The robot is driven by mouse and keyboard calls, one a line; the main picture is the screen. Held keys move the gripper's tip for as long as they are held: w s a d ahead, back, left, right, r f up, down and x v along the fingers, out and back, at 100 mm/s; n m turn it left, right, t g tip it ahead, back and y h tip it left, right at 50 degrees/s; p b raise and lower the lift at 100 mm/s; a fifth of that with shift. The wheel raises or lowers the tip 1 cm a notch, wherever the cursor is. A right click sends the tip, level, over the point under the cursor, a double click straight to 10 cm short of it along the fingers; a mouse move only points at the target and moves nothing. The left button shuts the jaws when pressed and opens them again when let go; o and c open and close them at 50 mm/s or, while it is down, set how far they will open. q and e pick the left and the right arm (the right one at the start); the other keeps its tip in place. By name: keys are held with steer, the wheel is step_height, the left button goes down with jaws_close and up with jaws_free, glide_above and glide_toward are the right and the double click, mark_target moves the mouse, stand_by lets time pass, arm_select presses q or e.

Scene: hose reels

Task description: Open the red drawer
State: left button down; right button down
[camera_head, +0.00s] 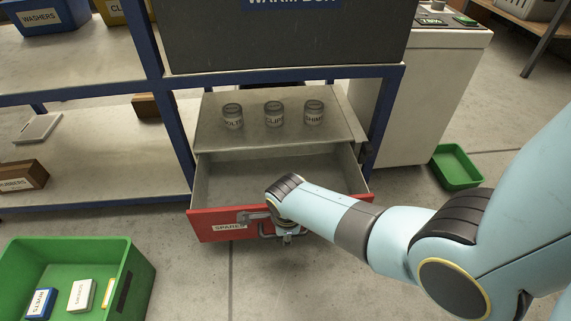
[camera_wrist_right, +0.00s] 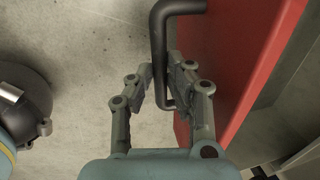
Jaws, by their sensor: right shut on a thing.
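The red drawer (camera_head: 205,217) carries a SPARES label and stands pulled well out, its grey inside open and empty where I can see it. Its red front also fills the right of the right wrist view (camera_wrist_right: 243,60). The drawer's dark bar handle (camera_wrist_right: 158,48) sits between the two fingers of my right gripper (camera_wrist_right: 166,86), which is shut on it. In the head view this gripper (camera_head: 284,237) is at the front of the drawer, and my wrist partly hides the handle there. My left gripper is in neither view.
Three jars (camera_head: 273,114) stand on the grey cabinet top (camera_head: 215,140) above the drawer. A green bin (camera_head: 140,283) with small boxes is on the floor at left. A smaller green tray (camera_head: 455,168) lies at right. Floor in front of the drawer is clear.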

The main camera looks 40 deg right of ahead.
steer(key=c, duration=1.3)
jaws_free()
steer(key=r, duration=0.4)
steer(key=s+r, duration=0.1)
steer(key=r, duration=0.3)
steer(key=s+a+r, duration=0.1)
steer(key=r, duration=0.2)
steer(key=shift+a+r, duration=0.1)
steer(key=shift+r, duration=0.3)
